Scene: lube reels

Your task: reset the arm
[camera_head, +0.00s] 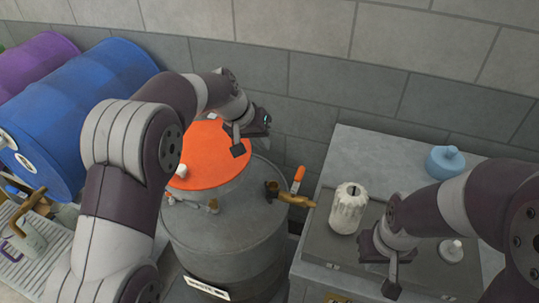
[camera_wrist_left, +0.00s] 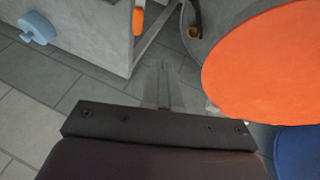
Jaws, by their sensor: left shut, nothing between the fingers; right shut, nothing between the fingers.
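My left gripper (camera_head: 238,148) is shut and empty. In the head view it hangs over the right edge of the orange disc (camera_head: 206,153) on top of the grey metal drum (camera_head: 225,235). The left wrist view shows the orange disc (camera_wrist_left: 268,68) at the right. My right gripper (camera_head: 391,288) is shut and empty, at the lower right over the front of the grey cabinet (camera_head: 330,272). It is in front of the white ribbed container (camera_head: 348,210) and touches nothing that I can see.
A brass tap (camera_head: 290,198) and an orange handle (camera_head: 298,175) are at the drum's right. A blue bottle (camera_head: 445,162) and a white knobbed piece (camera_head: 452,250) stand on the cabinet. Blue (camera_head: 90,105) and purple (camera_head: 38,70) barrels lie at left, near a jug (camera_head: 28,238). A block wall is behind.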

